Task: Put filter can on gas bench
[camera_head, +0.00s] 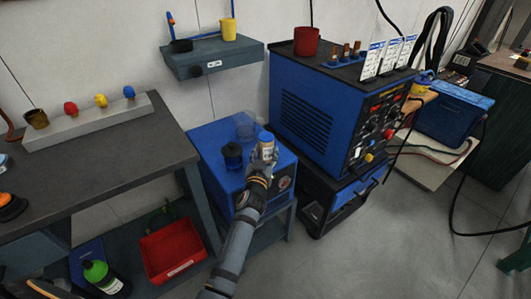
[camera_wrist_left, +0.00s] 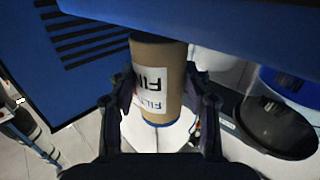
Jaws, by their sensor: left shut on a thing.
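The filter can (camera_head: 266,146) is a small tan cylinder with a white label and a blue end. My left gripper (camera_head: 260,167) is shut on it, over the front right of the blue gas bench (camera_head: 214,143). In the left wrist view the can (camera_wrist_left: 156,52) sits between the two fingers of the gripper (camera_wrist_left: 165,100), its printed label partly visible. The can looks roughly upright in the head view. Whether its base touches the bench top cannot be told.
A dark blue lidded pot (camera_head: 232,156) stands just left of the can on the bench top, with a clear cylinder (camera_head: 246,126) behind. A blue welding machine (camera_head: 308,112) rises close on the right. A wall shelf (camera_head: 213,57) hangs above; a grey worktable (camera_head: 90,150) is left.

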